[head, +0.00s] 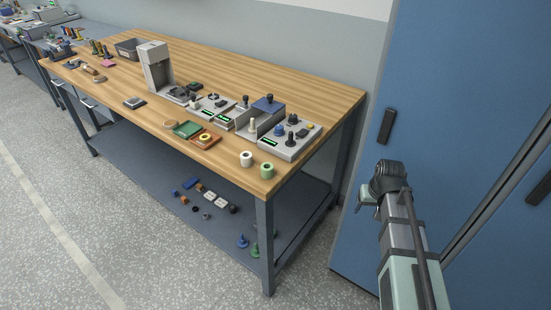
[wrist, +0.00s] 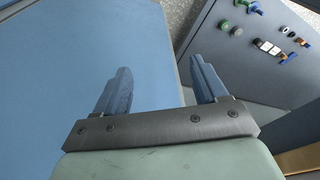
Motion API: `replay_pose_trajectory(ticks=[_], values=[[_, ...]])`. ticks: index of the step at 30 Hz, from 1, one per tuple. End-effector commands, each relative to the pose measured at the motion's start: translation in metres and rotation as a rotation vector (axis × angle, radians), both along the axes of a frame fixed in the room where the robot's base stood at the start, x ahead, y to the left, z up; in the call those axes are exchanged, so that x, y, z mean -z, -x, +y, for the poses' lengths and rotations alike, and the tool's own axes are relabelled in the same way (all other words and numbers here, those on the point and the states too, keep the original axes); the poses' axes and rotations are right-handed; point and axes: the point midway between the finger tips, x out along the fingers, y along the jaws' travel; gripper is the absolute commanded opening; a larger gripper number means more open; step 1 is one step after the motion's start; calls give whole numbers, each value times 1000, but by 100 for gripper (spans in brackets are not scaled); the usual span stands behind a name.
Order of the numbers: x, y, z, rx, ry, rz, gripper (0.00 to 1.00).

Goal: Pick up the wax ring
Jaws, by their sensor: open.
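A small yellow ring (head: 205,137) sits in an orange-brown tray (head: 213,143) near the front edge of the wooden bench; it may be the wax ring. A flat tan ring (head: 171,124) lies to its left on the bench, and I cannot tell for sure which is wax. My gripper (head: 366,196) is beyond the right end of the bench, in front of the blue door, well apart from both rings. In the wrist view its two blue-grey fingers (wrist: 160,66) are spread with nothing between them. Neither ring shows in the wrist view.
A green tray (head: 187,130) lies beside the orange-brown tray. White (head: 246,159) and green (head: 267,171) spools stand near the bench's right corner. Grey devices (head: 290,142) stand behind. Loose parts lie on the lower shelf (head: 170,168). The blue door (wrist: 75,70) is close to my gripper.

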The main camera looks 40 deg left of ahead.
Motion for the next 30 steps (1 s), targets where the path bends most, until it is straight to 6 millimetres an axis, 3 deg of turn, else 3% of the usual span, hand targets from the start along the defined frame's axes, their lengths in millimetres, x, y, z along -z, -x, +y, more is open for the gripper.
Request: replay_pose_trajectory(ticks=[1, 8, 18, 24, 30], values=[[-16, -1, 28, -42, -8, -14, 72], [-79, 21, 130, -217, -43, -59, 72], [-180, 91, 267, -469, -103, -118, 72], [-226, 135, 319, -579, -130, -142, 72], [-246, 157, 339, -629, -143, -151, 72]])
